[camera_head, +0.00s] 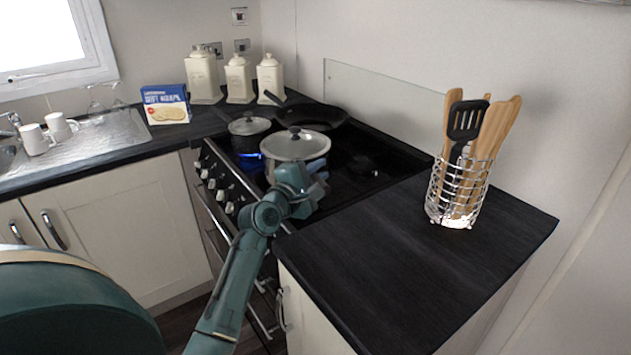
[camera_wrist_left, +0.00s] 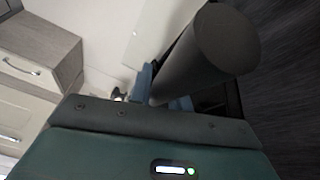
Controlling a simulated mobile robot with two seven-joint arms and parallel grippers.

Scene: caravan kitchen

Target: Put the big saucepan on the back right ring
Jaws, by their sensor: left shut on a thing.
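The big saucepan (camera_head: 296,147) is pale grey metal with a lid and dark knob, upright at the front right of the black hob (camera_head: 335,195). I cannot tell whether its base touches the hob. My left gripper (camera_head: 317,187) is on its near side, shut on its handle. In the left wrist view the dark round handle (camera_wrist_left: 228,40) runs between the bluish fingers, which are partly hidden. The back right ring (camera_head: 362,166) shows dark and bare, right of the saucepan. My right gripper is out of view.
A smaller lidded saucepan (camera_head: 249,126) stands to the left, with a blue flame (camera_head: 250,155) nearby. A black frying pan (camera_head: 318,116) sits at the back left. A wire utensil holder (camera_head: 437,204) stands on the right worktop (camera_head: 420,265), otherwise clear. A glass splashback (camera_head: 385,95) lines the wall.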

